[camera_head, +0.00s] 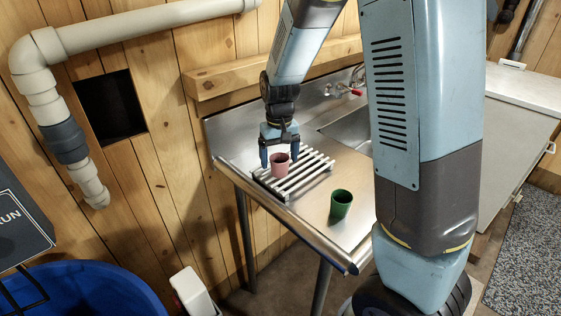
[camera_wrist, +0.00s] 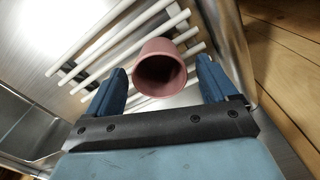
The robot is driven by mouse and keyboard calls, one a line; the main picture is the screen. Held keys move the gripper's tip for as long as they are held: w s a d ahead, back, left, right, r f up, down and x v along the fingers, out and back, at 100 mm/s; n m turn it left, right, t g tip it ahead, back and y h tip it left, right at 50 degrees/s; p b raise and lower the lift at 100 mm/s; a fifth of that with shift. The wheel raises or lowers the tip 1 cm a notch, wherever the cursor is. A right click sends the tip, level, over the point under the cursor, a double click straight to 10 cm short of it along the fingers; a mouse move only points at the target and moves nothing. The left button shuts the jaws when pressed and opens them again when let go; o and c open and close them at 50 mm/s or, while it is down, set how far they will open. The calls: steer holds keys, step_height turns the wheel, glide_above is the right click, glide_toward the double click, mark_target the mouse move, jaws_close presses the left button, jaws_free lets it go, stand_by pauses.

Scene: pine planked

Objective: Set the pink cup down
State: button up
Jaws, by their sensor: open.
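The pink cup (camera_head: 281,165) stands upright on a slatted metal rack (camera_head: 304,184) on the steel counter. My gripper (camera_head: 280,158) is above the rack with a finger on either side of the cup. In the wrist view the pink cup (camera_wrist: 160,68) shows its open mouth between the two blue fingertips of my gripper (camera_wrist: 163,84), with gaps visible at both sides. The jaws are open. The slats of the rack (camera_wrist: 98,68) pass behind the cup.
A green cup (camera_head: 341,204) stands on the counter right of the rack, near the front edge. A sink (camera_head: 350,128) with a red-handled tap (camera_head: 345,90) lies behind. A wooden ledge (camera_head: 235,76) runs along the wall. A blue tub (camera_head: 85,290) is on the floor at left.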

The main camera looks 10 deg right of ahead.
step_height(320, 180, up, 9)
steer(key=s+d+r+t, duration=0.2)
steer(key=s+d+r, duration=0.2)
steer(key=s, duration=0.3)
steer(key=s+d+r+m+t, duration=0.1)
steer(key=s+d+r, duration=0.3)
steer(key=s, duration=0.3)
steer(key=s+d+r+m+t, duration=0.1)
steer(key=s+d+r, duration=0.3)
steer(key=s, duration=0.4)
steer(key=shift+d+r+t, duration=0.35)
steer(key=shift+d+t, duration=0.1)
steer(key=shift+t, duration=0.35)
steer(key=shift+s, duration=0.1)
steer(key=shift+c, duration=0.5)
